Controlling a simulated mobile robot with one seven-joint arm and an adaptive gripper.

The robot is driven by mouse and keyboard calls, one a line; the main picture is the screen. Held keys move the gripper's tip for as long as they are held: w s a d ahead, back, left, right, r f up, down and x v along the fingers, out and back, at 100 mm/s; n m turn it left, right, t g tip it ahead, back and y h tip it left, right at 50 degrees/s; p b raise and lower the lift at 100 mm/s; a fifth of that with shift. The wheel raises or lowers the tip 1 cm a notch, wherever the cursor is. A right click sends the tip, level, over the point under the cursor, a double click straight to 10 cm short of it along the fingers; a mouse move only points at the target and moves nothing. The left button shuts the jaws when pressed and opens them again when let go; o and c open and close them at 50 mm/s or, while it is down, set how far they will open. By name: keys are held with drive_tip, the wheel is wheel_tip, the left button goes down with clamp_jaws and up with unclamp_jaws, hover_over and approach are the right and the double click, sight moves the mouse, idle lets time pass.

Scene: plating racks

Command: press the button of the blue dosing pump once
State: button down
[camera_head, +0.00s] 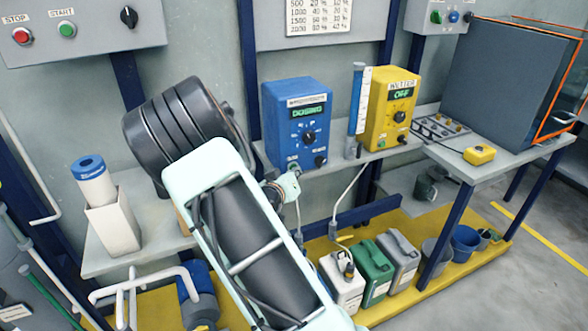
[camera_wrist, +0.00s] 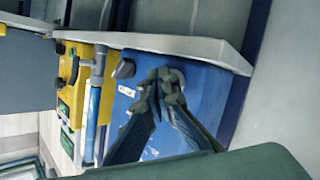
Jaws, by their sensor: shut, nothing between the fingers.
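The blue dosing pump (camera_head: 297,112) stands on a shelf in the head view, with a green lit display (camera_head: 307,113) that seems to read "DOSING". A round dial and a dark knob (camera_head: 320,161) are on its front. In the wrist view the pump (camera_wrist: 200,105) appears roughly upside down. My gripper (camera_wrist: 165,76) is shut and empty, its fingertips in front of a round grey part near the pump's lower edge. The tips partly cover that part; I cannot tell whether they touch it. In the head view my gripper (camera_head: 290,182) is small, at the pump's lower left front.
A yellow pump (camera_head: 393,100) stands to the right, its display reading "OFF", with a blue-and-white upright tube (camera_head: 359,100) between. A yellow button box (camera_head: 479,155) lies on the right table. Several canisters (camera_head: 372,272) stand on the yellow platform below. A blue-capped bottle (camera_head: 94,182) is at left.

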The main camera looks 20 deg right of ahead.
drive_tip(key=shift+s, duration=0.85)
drive_tip(key=s, duration=0.5)
idle(0.6)
